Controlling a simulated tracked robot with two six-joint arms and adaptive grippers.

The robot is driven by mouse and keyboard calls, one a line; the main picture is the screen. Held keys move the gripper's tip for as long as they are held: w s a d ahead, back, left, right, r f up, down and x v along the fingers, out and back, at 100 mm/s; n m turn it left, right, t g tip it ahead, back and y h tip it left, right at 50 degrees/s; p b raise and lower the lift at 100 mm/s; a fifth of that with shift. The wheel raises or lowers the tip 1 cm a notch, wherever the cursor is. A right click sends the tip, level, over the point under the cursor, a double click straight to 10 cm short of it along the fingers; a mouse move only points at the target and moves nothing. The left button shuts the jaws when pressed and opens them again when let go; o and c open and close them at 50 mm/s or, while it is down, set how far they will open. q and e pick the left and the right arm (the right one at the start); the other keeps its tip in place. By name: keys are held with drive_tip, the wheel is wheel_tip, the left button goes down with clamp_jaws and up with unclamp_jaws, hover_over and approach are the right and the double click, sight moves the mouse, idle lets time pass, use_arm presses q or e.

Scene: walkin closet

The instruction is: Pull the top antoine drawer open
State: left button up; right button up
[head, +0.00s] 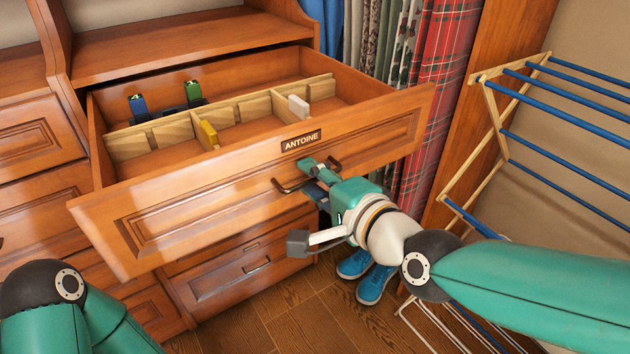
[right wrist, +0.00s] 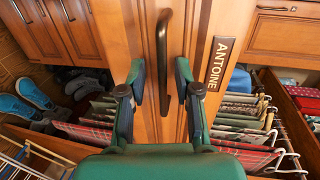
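The wooden top drawer (head: 180,210) with the ANTOINE label (head: 301,141) stands pulled well out of the dresser in the head view, its inside showing. Its dark handle (head: 287,187) is on the front below the label, partly hidden by my right gripper (head: 316,172). In the right wrist view, the handle (right wrist: 163,50) runs between the two fingers of my right gripper (right wrist: 161,80), which are apart with gaps beside it. The label (right wrist: 219,62) is to the right there. My left gripper is outside the head view; only part of that arm shows at the lower left.
Wooden dividers (head: 255,107) and small blue, green, yellow and white items are in the drawer. A lower drawer (head: 240,272) is shut. Blue shoes (head: 371,283) are on the floor, hanging clothes (head: 443,60) behind, and a drying rack (head: 565,125) stands right.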

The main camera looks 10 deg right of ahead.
drive_tip(key=v, duration=1.2)
drive_tip(key=shift+f, duration=0.2)
